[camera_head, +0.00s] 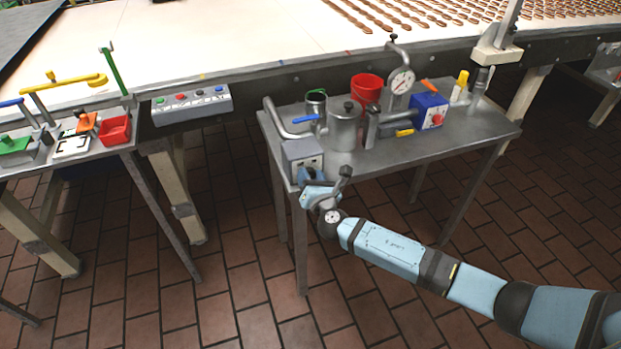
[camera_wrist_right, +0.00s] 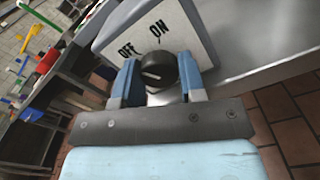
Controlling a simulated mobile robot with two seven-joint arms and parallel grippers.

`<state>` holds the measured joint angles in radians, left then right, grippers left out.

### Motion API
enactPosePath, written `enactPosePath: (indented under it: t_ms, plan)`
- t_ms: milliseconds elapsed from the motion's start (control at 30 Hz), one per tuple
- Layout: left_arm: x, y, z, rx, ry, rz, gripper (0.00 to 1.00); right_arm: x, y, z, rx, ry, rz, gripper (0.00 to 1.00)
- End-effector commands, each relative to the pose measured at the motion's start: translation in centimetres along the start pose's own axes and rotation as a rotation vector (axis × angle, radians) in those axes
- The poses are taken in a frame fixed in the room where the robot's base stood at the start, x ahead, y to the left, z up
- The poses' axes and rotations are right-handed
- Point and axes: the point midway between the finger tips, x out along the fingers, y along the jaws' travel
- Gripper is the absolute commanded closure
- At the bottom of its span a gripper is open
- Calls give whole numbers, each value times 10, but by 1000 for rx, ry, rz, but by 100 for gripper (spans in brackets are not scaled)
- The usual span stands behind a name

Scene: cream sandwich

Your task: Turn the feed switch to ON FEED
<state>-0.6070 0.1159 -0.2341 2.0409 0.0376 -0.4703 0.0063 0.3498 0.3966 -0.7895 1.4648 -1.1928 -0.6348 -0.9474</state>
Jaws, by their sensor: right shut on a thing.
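The feed switch is a pale grey box (camera_head: 302,154) at the front left corner of the metal side table. In the right wrist view its face (camera_wrist_right: 185,45) carries the words OFF and ON, with OFF at left and ON further right. Its round black knob (camera_wrist_right: 157,70) has a short white mark; I cannot tell for sure which word it points to. My right gripper (camera_head: 311,174) is at the box front, with its blue fingers (camera_wrist_right: 157,82) on either side of the knob, shut on it. In the head view the gripper hides the knob. My left gripper is not in view.
The side table (camera_head: 450,140) also holds a metal pot (camera_head: 344,128), a red cup (camera_head: 366,90), a dial gauge (camera_head: 401,80) and a blue box with a red button (camera_head: 429,112). A conveyor (camera_head: 250,40) runs behind. Tiled floor in front is clear.

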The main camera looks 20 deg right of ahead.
Motion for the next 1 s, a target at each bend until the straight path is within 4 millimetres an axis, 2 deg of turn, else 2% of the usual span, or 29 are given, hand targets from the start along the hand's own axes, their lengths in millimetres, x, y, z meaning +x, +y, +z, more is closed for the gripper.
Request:
enactPosePath:
  t_ms: [233,1000]
  plan:
    - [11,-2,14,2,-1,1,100,0,-2,-4,178,-2,-1,86]
    - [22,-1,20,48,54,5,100,0,0,-1,892,-1,0,86]
